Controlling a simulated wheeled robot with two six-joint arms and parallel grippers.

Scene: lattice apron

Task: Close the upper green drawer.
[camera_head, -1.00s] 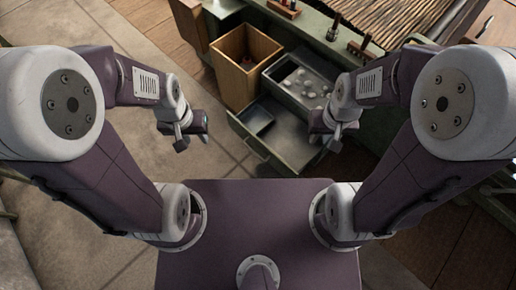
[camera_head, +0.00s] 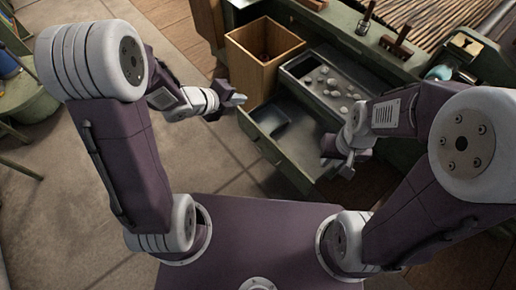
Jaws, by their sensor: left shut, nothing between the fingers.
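The upper green drawer (camera_head: 306,91) stands pulled out from the green bench, with several pale pebbles in it. A lower green drawer (camera_head: 279,161) is out further beneath it and holds a dark box (camera_head: 269,117). My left gripper (camera_head: 239,100) is shut and empty, by the lower front of the wooden bin and left of the drawers. It looks apart from the upper drawer. My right gripper (camera_head: 335,160) is over the right part of the lower drawer, in front of the upper drawer. Its fingers are too small to read, and whether it touches a drawer is unclear.
A wooden bin (camera_head: 252,72) stands open left of the upper drawer. The bench top (camera_head: 335,30) carries small tools and a slatted mat (camera_head: 430,20). A round green table (camera_head: 28,95) is at the far left. Paved floor on the left is clear.

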